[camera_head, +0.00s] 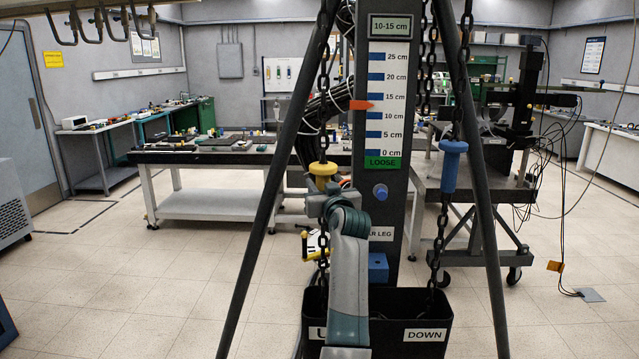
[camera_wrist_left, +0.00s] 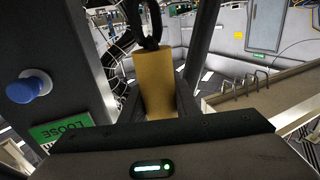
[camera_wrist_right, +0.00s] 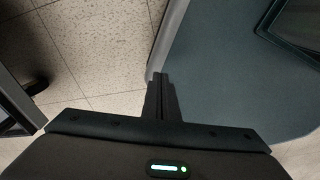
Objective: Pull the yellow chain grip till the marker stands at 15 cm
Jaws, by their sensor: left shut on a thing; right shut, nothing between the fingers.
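The yellow chain grip (camera_head: 322,168) hangs on the dark chain left of the scale post. My left gripper (camera_head: 321,190) is shut on it, and the left wrist view shows the yellow grip (camera_wrist_left: 155,85) between the fingers. The orange marker (camera_head: 361,105) points at the white scale (camera_head: 396,105) between 10 and 15 cm, a little nearer the middle than the 15 line. My right gripper (camera_wrist_right: 160,78) is shut and empty, seen only in the right wrist view.
A blue grip (camera_head: 452,165) hangs on the right chain. A black bin (camera_head: 420,305) labelled DOWN at right holds the chain ends; its left label is partly hidden by my arm. Dark tripod legs (camera_head: 270,190) flank the post. A workbench (camera_head: 210,158) stands behind.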

